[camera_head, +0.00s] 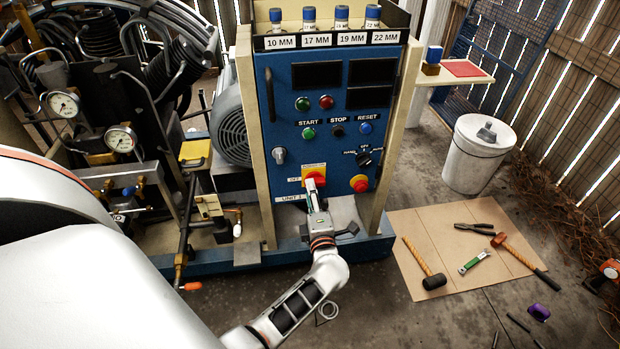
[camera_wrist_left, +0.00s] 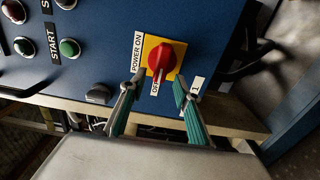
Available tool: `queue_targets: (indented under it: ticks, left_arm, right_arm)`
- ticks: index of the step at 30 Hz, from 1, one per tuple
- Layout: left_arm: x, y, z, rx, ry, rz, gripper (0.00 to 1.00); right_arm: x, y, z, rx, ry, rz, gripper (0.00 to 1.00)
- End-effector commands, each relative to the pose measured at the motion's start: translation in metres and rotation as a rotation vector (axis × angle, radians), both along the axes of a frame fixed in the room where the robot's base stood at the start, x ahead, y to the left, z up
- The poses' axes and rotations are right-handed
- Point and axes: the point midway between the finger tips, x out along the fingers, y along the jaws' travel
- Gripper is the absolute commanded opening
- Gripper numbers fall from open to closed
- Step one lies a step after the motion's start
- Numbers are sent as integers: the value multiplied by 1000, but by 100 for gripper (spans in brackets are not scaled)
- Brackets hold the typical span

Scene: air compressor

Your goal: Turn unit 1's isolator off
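The isolator (camera_head: 316,179) is a red rotary knob on a yellow plate, low on the blue control panel above a "UNIT 1" label. In the left wrist view the red knob (camera_wrist_left: 162,59) sits near the middle, between a "POWER ON" label and a partly hidden "OFF" label. I cannot tell its exact setting. My left gripper (camera_head: 315,190) is in front of the knob; its green-padded fingers (camera_wrist_left: 159,84) are open, one on each side of the knob's lower part. Contact cannot be made out. My right gripper is not in view.
A cardboard sheet (camera_head: 409,226) with tools lies on the floor right. A white bucket (camera_head: 474,160) stands behind it.

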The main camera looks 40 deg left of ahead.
Motion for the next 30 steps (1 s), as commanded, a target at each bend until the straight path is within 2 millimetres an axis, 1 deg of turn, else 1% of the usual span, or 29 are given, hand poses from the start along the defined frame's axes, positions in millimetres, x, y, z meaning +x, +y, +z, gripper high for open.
queue_targets:
  ticks: [1,6,12,15,19,30]
  left_arm:
    - [-8,-10,-2,-3,3,-1,32]
    - [-31,-37,-2,-4,2,-1,32]
    - [-52,-62,-1,-3,1,-1,32]
    - [-58,-68,-1,-2,1,-1,32]
    - [-62,-73,0,-2,1,-1,32]
    - [-62,-74,0,-1,0,-1,32]
  right_arm:
    - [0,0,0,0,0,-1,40]
    - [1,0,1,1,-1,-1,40]
    - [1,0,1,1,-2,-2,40]
    - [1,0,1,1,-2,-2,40]
    - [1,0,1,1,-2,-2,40]
    - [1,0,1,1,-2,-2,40]
